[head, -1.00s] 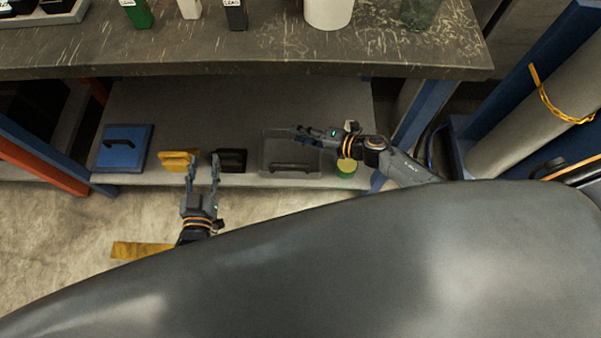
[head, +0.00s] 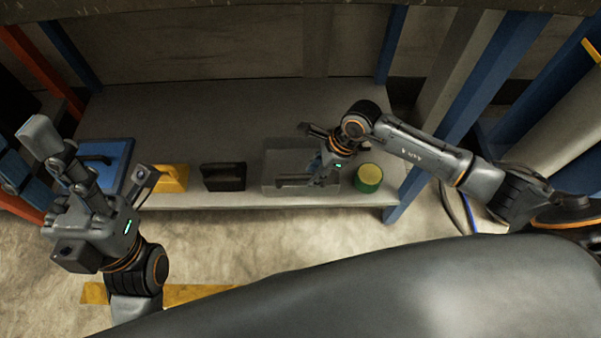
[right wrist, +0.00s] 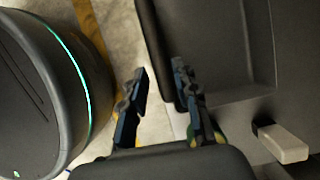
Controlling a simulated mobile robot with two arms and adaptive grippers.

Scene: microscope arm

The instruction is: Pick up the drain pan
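The drain pan, a shallow grey tray (head: 284,160), lies at the front of the low shelf with a dark bar handle on its near side. My right gripper (head: 312,155) is open over the pan's right part. In the right wrist view a dark pan-like surface (right wrist: 215,40) fills the upper right, and my right gripper (right wrist: 160,72) has its fingers apart near its edge. Floor shows between the fingers; I cannot tell whether they touch the pan. My left gripper (head: 92,157) is open and empty at the left, in front of the shelf.
A green tin with a yellow top (head: 368,178) stands just right of the pan. A black case (head: 223,177), a yellow case (head: 172,178) and a blue case (head: 112,160) stand to its left. A blue rack post (head: 450,130) rises at the right. The shelf behind is clear.

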